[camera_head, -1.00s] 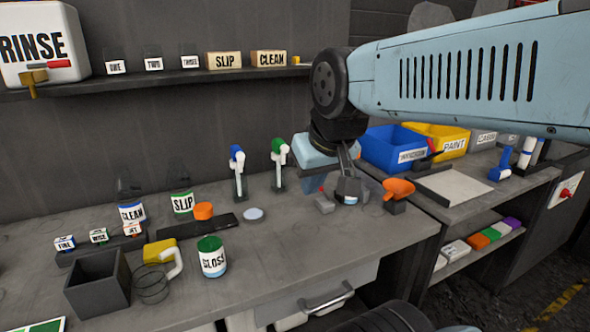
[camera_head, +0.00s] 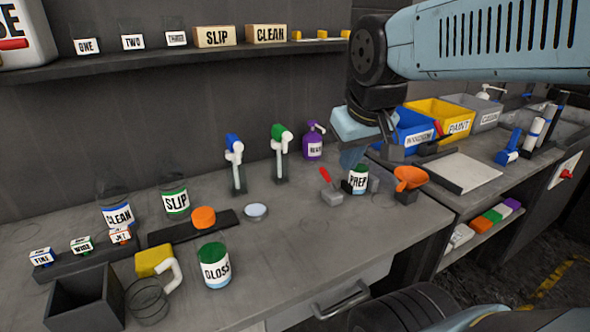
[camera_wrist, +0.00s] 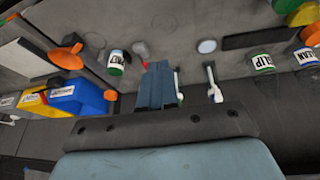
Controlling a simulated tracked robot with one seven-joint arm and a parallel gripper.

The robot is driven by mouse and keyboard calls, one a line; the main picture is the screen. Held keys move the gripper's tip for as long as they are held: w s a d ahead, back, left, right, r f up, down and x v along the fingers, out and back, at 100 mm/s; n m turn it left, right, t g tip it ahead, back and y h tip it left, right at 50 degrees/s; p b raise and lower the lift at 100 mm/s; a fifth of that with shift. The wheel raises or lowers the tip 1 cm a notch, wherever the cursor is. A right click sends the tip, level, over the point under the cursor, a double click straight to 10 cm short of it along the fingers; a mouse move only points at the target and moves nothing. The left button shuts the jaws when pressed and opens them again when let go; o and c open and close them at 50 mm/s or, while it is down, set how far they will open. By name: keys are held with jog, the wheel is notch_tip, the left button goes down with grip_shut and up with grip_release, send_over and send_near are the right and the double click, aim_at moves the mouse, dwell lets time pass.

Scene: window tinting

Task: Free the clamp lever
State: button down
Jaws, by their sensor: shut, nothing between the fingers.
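A small grey clamp (camera_head: 332,196) with a red lever (camera_head: 325,176) stands on the bench, left of the PREP jar (camera_head: 358,181). The lever leans up and to the left. My gripper (camera_head: 351,160) is shut and empty, pointing down above and behind the jar in the head view. It appears apart from the lever. In the wrist view the closed fingers (camera_wrist: 157,72) hide most of the clamp; a bit of red (camera_wrist: 145,64) shows at their tips. The PREP jar (camera_wrist: 118,62) stands to their left there. Whether the clamp holds anything is unclear.
A purple bottle (camera_head: 314,143) and green-topped (camera_head: 281,150) and blue-topped (camera_head: 236,160) dispensers stand behind to the left. Bare bench (camera_head: 300,225) lies in front of the clamp.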

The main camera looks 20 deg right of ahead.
jog(key=w+a+f+n+g+h, duration=0.2)
jog(key=w+a+f+n+h, duration=0.5)
jog(key=w, duration=0.4)
jog(key=w+a+f+n+g+h, duration=0.2)
jog(key=w+a+f+n+h, duration=0.35)
jog(key=w+n, duration=0.5)
send_near(329, 180)
jog(key=shift+w+d+f+m, duration=0.1)
jog(key=shift+w+d+m, duration=0.15)
jog(key=shift+d, duration=0.4)
jog(key=shift+w+d+m, duration=0.15)
jog(key=shift+d+m, duration=0.05)
jog(key=shift+d, duration=0.4)
